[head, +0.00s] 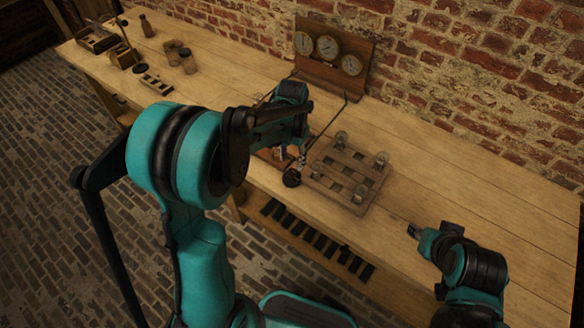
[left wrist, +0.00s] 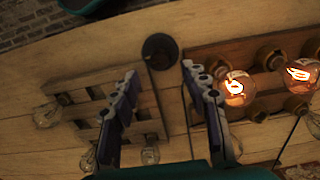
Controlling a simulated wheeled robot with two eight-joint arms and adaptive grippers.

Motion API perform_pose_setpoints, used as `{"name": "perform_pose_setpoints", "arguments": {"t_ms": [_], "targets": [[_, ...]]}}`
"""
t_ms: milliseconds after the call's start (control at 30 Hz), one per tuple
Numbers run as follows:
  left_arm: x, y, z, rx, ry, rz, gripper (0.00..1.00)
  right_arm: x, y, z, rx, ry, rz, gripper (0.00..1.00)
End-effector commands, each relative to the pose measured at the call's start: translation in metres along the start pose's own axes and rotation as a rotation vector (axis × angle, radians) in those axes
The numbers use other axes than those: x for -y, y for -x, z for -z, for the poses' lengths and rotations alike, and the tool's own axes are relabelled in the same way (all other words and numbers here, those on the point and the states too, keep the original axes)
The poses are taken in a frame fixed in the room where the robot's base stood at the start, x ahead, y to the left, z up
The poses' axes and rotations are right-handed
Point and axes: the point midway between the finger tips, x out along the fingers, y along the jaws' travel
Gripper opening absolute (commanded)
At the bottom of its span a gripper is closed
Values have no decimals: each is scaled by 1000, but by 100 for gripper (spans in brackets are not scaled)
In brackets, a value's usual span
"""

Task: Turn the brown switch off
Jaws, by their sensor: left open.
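My left gripper (left wrist: 160,76) is open and empty in the left wrist view, its two fingers spread apart. A dark round knob (left wrist: 160,50) with a dark rod or cable shows between and just beyond the fingertips; it also shows in the head view (head: 291,178). A wooden board (left wrist: 205,58) beside it carries brown round fittings (left wrist: 270,57) and glowing bulbs (left wrist: 237,88). I cannot tell which fitting is the brown switch. In the head view my left arm hides most of this board. My right gripper (head: 413,231) is over the bench at the right; its jaws are too small to judge.
A slatted wooden frame (head: 345,172) with clear glass bulbs at its corners lies right of the board. A gauge panel (head: 332,58) stands against the brick wall. Jars (head: 188,62) and small wooden boxes (head: 95,40) are at the far left. The bench's right part is clear.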

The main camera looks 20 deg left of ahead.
Motion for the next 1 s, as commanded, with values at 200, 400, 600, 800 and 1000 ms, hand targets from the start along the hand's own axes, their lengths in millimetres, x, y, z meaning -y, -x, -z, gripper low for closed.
{"name": "perform_pose_setpoints", "arguments": {"t_ms": [200, 400, 600, 800, 1000], "targets": [[0, -40, 0, -1, 1, 0, 46, 0, -14, -10, 0, 0, 0, 40], [0, -57, 0, -2, 1, 1, 46, 0, -18, -13, 0, 0, 0, 40], [0, -58, 0, -2, 1, 1, 46, 0, -18, -13, 0, 0, 0, 40], [0, -58, 0, -2, 1, 1, 16, 0, -18, -13, 0, 0, 0, 40], [0, -58, 0, -2, 1, 1, 0, 0, -18, -13, 0, 0, 0, 40]]}}
